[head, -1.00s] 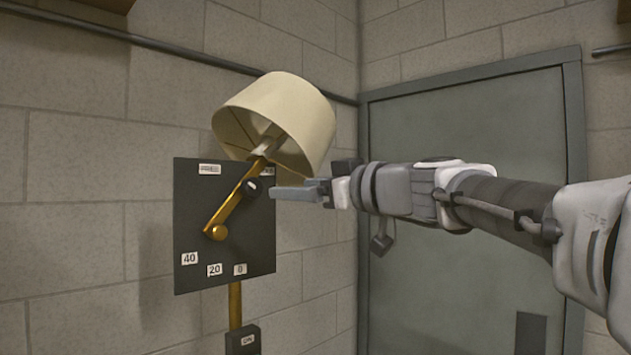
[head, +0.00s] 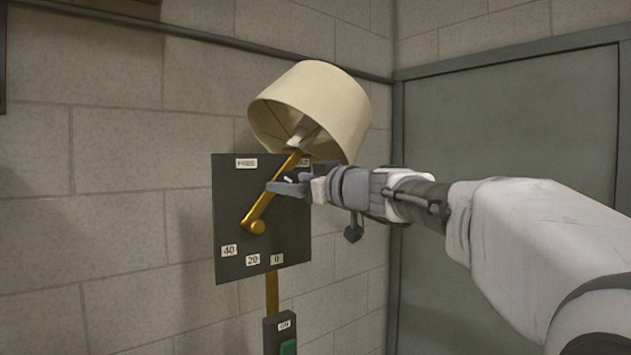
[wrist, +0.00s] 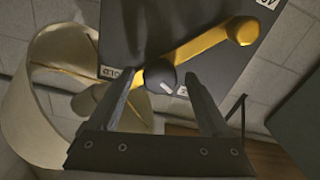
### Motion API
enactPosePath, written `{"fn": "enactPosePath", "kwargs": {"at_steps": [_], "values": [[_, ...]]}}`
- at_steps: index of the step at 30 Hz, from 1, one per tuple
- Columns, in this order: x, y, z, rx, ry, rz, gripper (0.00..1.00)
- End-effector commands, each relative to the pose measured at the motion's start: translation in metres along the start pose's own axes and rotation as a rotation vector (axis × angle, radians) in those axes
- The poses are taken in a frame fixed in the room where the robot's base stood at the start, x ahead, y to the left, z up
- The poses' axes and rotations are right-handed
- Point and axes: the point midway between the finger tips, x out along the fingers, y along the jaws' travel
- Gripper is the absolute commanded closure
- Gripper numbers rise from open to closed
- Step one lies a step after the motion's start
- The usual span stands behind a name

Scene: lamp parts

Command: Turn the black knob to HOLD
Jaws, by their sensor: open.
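In the head view the knob is mostly hidden by my gripper (head: 272,187). In the wrist view my gripper (wrist: 161,70) is open, with one finger on each side of the knob; I cannot tell whether either finger touches it. A label ending in "OLD" (wrist: 111,72) appears upside down beside the left finger. It is partly hidden in the head view too. The knob's white mark points toward the lower right in the wrist view.
A cream lampshade (head: 325,100) tops the brass arm, just above my gripper. Labels 40 (head: 229,251), 20 (head: 252,260) and 0 (head: 277,259) line the panel's lower part. A dark box with a green button (head: 288,347) is below. A grey door (head: 510,150) stands at the right.

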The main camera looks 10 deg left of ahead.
Motion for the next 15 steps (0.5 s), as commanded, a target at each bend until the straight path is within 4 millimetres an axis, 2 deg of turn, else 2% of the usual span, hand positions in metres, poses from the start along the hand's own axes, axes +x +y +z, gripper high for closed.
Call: {"fn": "enactPosePath", "kwargs": {"at_steps": [1,12,14,15], "values": [[-0.0002,0.0,0.0,0.0,0.0,0.0,0.22],[-0.0004,0.0,-0.0001,0.0,0.0,0.0,0.89],[-0.0005,0.0,-0.0002,0.0,0.0,0.0,0.99],[-0.0005,0.0,-0.0002,0.0,0.0,0.0,1.0]]}}
